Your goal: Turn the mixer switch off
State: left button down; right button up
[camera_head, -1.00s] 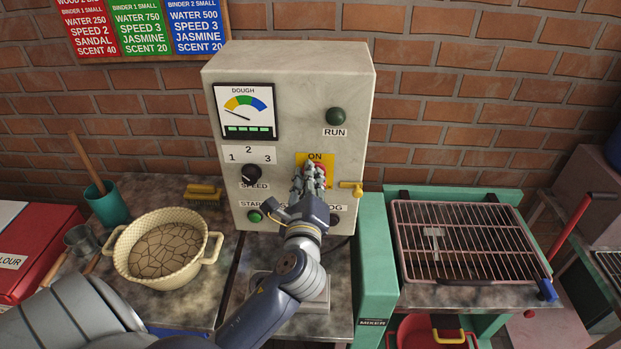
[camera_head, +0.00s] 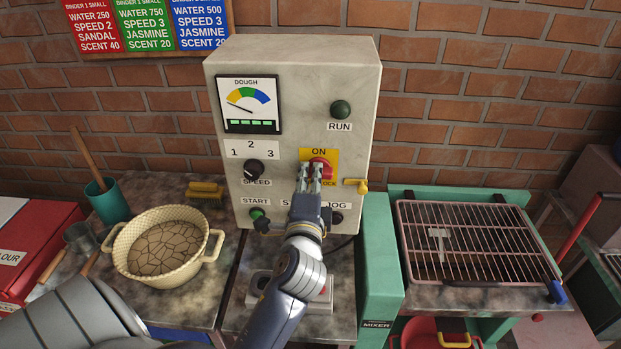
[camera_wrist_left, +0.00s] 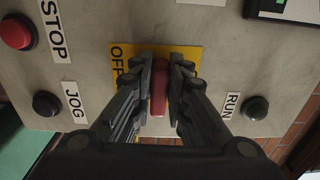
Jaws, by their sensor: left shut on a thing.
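The mixer switch has a red handle (camera_wrist_left: 159,88) on a yellow plate (camera_head: 331,156) on the grey control box (camera_head: 290,80). ON shows on the plate in the head view and OFF in the wrist view. In the wrist view the handle runs top to bottom, between my left gripper's (camera_wrist_left: 161,80) two fingers, which are shut on it. In the head view my left gripper (camera_head: 311,176) covers part of the switch. I cannot tell the exact switch setting. My right gripper is not in view.
A yellow lever (camera_head: 356,185) sticks out right of the switch. The speed knob (camera_head: 253,169) and green start button (camera_head: 257,213) are to its left. A RUN lamp (camera_head: 340,109) is above. A dough pot (camera_head: 165,245) stands left and a wire rack (camera_head: 475,240) right.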

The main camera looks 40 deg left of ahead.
pick_arm(q)
jog(key=shift+n, duration=0.3)
jog(key=c, duration=1.6)
grip_release()
jog(key=shift+o, duration=0.2)
jog(key=shift+s, duration=0.1)
jog(key=v, duration=0.7)
jog(key=shift+s+d+f, duration=0.1)
jog(key=shift+s, duration=0.05)
